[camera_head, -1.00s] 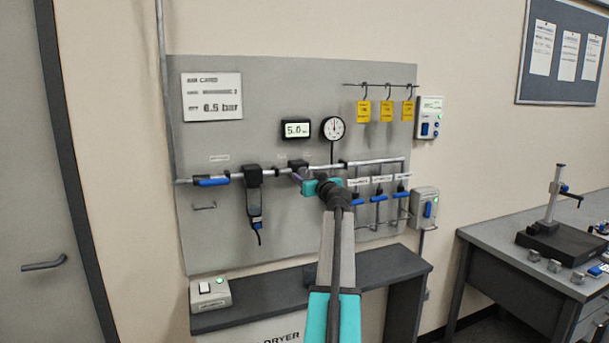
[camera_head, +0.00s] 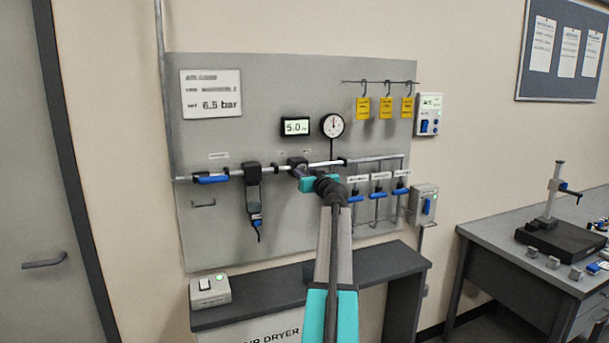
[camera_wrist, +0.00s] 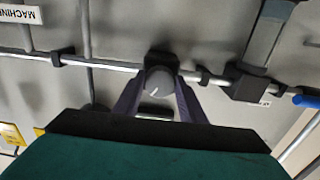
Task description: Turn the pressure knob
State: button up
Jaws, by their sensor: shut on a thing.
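The pressure knob (camera_wrist: 159,83) is a round grey knob with a light pointer line, on a dark regulator body (camera_wrist: 162,62) on the pipe. My gripper (camera_wrist: 158,98) has its two purple fingers on either side of the knob, shut on it. In the head view my gripper (camera_head: 302,173) reaches the regulator (camera_head: 297,162) on the panel, and my arm hides most of the knob. The digital display (camera_head: 296,126) reads 5.0. The round gauge (camera_head: 333,126) beside it has a needle pointing about straight up. A sign (camera_head: 211,94) on the panel reads 6.5 bar.
A filter unit (camera_head: 254,195) hangs left of the regulator. Blue-handled valves (camera_head: 377,192) stand to the right, and another blue handle (camera_head: 212,179) is at far left. Yellow tags (camera_head: 386,108) hang above. A dark shelf (camera_head: 265,301) lies below the panel.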

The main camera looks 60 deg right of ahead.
jog(key=shift+w+r+m, duration=0.15)
jog(key=shift+r+m, duration=0.05)
jog(key=shift+m, duration=0.1)
dwell(0.9)
jog(key=shift+m+b, duration=0.3)
jog(key=shift+b, duration=0.3)
jog(key=shift+m+b, duration=0.9)
jog(key=shift+m, duration=0.3)
jog(key=m+b, duration=0.1)
jog(key=m, duration=0.3)
jog(key=shift+r+m, duration=0.1)
jog(key=shift+m, duration=0.3)
jog(key=m, duration=0.4)
jog(key=shift+a+r, duration=0.1)
jog(key=m+p, duration=0.1)
jog(key=m, duration=0.4)
jog(key=shift+p, duration=0.4)
jog(key=shift+m, duration=0.3)
